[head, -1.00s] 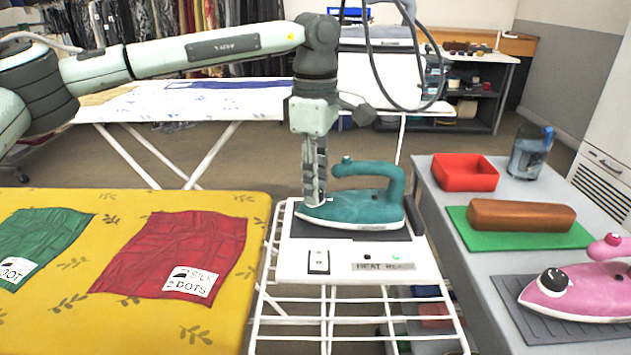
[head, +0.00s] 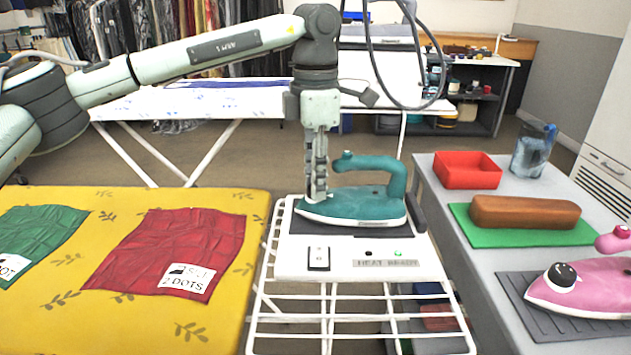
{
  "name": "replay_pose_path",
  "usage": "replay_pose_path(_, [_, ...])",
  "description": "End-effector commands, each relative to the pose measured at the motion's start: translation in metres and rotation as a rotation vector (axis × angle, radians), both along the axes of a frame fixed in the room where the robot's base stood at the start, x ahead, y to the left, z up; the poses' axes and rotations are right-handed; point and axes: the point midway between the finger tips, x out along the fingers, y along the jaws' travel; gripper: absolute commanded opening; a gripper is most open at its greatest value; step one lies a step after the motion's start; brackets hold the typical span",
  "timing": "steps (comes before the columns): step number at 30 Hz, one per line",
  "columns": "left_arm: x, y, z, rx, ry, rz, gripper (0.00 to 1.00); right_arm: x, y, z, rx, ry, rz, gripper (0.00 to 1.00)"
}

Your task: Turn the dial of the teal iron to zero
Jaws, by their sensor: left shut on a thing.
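The teal iron (head: 362,205) sits on a dark pad on the white heat-ready station (head: 292,262), its nose to the left and its handle to the right. My left gripper (head: 317,196) points straight down at the front of the iron, shut on its dial. The fingers hide the dial, so its setting cannot be read. My right gripper is not in view.
A yellow ironing board (head: 130,325) with green (head: 45,232) and red (head: 185,250) cloths lies left. On the grey table at right are a red tray (head: 467,183), a brown block (head: 525,212) on a green mat, a pink iron (head: 585,287) and a jug (head: 533,152).

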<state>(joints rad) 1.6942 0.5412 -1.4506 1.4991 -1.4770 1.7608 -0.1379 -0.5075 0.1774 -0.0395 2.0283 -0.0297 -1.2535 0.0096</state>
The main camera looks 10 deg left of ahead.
Motion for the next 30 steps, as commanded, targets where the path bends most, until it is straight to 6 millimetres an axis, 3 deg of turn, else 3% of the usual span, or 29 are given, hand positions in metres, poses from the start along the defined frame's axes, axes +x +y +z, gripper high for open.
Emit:
replay_pose_path(15, [0.000, 0.000, 0.000, -0.001, 0.000, 0.434, 0.00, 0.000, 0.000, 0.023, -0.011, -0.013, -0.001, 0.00])
replay_pose_path(30, [0.000, 0.000, 0.001, -0.001, 0.000, 0.596, 0.00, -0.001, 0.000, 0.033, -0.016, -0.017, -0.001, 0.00])
